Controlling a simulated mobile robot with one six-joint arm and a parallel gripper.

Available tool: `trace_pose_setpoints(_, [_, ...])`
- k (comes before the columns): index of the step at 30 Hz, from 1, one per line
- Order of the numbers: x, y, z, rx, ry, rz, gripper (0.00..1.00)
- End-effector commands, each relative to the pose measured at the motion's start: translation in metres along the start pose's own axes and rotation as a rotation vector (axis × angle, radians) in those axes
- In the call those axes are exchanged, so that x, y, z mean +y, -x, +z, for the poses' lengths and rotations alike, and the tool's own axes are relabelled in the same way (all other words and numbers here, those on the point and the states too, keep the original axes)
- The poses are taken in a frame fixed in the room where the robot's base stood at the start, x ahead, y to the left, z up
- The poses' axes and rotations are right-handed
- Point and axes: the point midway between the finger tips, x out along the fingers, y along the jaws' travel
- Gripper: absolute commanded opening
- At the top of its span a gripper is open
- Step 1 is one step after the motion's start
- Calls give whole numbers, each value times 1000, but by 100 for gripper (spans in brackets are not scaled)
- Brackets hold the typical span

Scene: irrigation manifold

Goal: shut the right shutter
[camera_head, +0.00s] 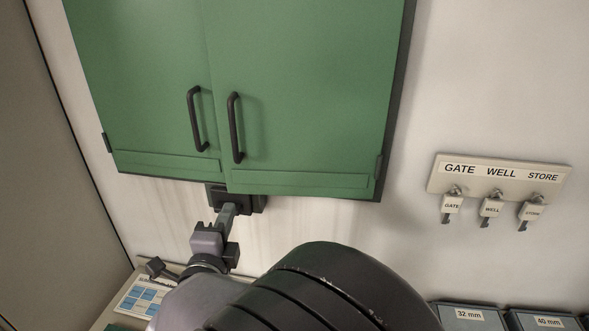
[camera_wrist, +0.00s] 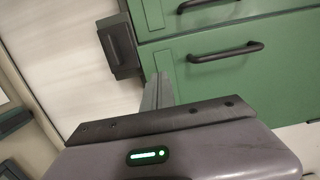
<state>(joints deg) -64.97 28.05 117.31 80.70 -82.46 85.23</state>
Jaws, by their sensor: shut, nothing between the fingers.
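The right shutter (camera_head: 305,90) is a green panel with a dark bar handle (camera_head: 235,128) near its left edge. Its lower left corner sits slightly lower than the left shutter's edge, with a small step at the seam. It looks nearly closed, but I cannot tell how far it stands out. The left shutter (camera_head: 145,85) has a matching handle (camera_head: 196,118). My gripper (camera_head: 229,209) is shut and empty, just below the cabinet near the seam. In the wrist view its fingers (camera_wrist: 158,88) point toward the cabinet's lower edge. I cannot tell whether they touch it.
A dark block (camera_head: 255,200) sits under the cabinet behind my fingers; it also shows in the wrist view (camera_wrist: 119,46). A key board (camera_head: 500,175) with tagged keys hangs at right. Labelled bins (camera_head: 468,317) stand at lower right. Wall between is bare.

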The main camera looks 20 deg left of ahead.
Motion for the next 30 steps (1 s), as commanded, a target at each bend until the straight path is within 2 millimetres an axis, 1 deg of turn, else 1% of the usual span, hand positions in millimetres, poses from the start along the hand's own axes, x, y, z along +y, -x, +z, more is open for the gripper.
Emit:
trace_pose_setpoints(1, [-1, -12, -2, 5, 0, 2, 0])
trace_pose_setpoints(6, [-1, -49, -2, 4, 1, 2, 0])
trace_pose_setpoints(9, [-1, -69, -2, 4, 0, 2, 0])
trace_pose_setpoints(13, [-1, -88, -2, 4, 1, 2, 0])
trace_pose_setpoints(18, [0, -99, -2, 3, 0, 3, 0])
trace_pose_setpoints(27, [1, -100, -2, 2, 1, 3, 0])
trace_pose_setpoints(30, [6, -107, -1, 4, -2, 1, 0])
